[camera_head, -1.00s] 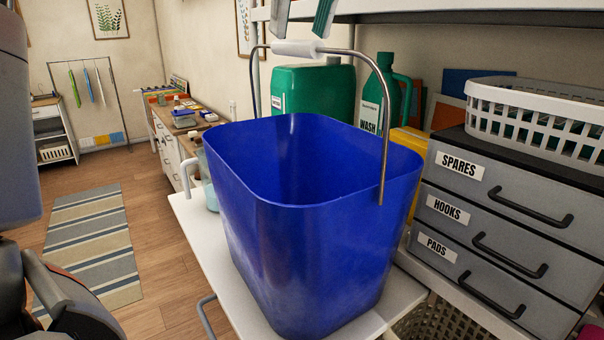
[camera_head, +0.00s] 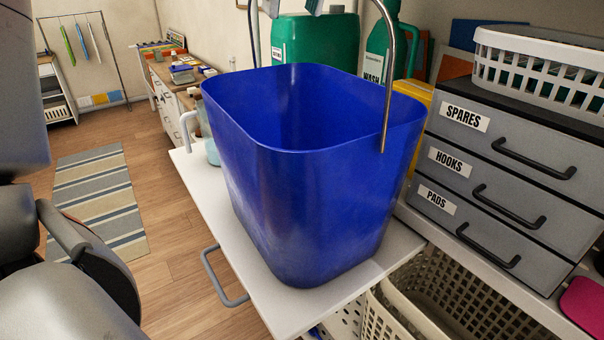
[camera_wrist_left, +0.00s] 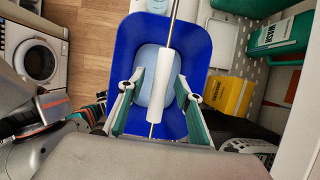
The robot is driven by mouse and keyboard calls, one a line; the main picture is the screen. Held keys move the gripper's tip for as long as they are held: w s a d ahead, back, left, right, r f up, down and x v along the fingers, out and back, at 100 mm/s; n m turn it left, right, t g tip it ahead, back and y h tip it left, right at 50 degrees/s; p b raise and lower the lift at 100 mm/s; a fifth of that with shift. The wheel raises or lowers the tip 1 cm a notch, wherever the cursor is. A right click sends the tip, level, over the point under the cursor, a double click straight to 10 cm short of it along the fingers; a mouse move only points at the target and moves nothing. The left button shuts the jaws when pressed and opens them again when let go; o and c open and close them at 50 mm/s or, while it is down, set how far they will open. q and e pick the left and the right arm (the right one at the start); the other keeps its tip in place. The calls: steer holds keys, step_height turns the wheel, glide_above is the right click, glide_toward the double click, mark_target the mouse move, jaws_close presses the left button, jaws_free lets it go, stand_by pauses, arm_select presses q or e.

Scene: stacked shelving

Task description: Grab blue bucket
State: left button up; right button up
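The blue bucket (camera_head: 315,190) stands upright on a white shelf board (camera_head: 285,315). Its metal bail is raised; the bail's top is cut off by the upper edge of the head view. In the left wrist view I look down into the bucket (camera_wrist_left: 195,45), with the white handle grip (camera_wrist_left: 158,85) across it. My left gripper (camera_wrist_left: 160,92) is open, its two green-padded fingers on either side of the grip with gaps visible. In the head view only the tips of the left gripper (camera_head: 291,6) show, above the bucket.
Grey drawers (camera_head: 500,185) labelled SPARES, HOOKS and PADS stand right of the bucket, with a white basket (camera_head: 545,70) on top. Green containers (camera_head: 315,42) and a yellow box (camera_head: 412,95) are behind. Beige baskets (camera_head: 400,315) sit below.

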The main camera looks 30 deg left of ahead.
arm_select(q)
steer(key=shift+f, duration=0.15)
jaws_close()
stand_by(0.4)
steer(key=shift+w+r, duration=0.1)
steer(key=shift+r, duration=0.25)
steer(key=shift+a+r, duration=0.1)
steer(key=shift+r, duration=4.95)
